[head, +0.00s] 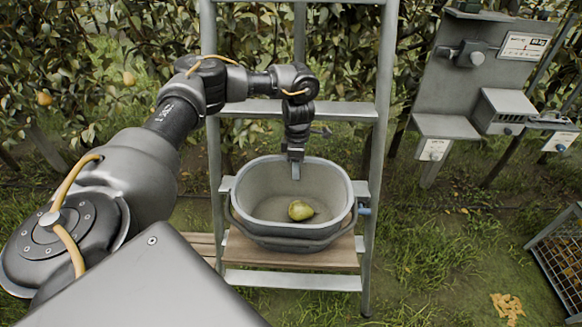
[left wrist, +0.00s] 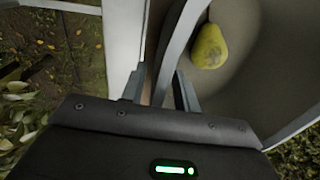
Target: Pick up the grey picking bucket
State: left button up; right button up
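The grey picking bucket (head: 262,181) stands upright on a wooden board across the ladder, with one green-yellow pear (head: 300,210) inside. Its dark handle (head: 290,245) hangs down along the near side. My left gripper (head: 296,171) points down at the bucket's far rim. In the left wrist view its two fingers (left wrist: 160,90) stand apart on either side of the bucket's rim (left wrist: 182,35), and the pear (left wrist: 210,47) shows inside the bucket. The fingers look open; contact with the wall cannot be told. My right gripper is out of view.
A metal ladder (head: 380,120) frames the bucket, with a rung (head: 345,110) just behind it. A grey stand with a scale box (head: 503,110) is at the right. A wire crate (head: 560,255) sits at the right edge. Leafy trees with pears line the back.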

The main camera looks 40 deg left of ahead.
pick_arm(q)
grip_shut()
jog(key=shift+w, duration=0.1)
dwell(1.3)
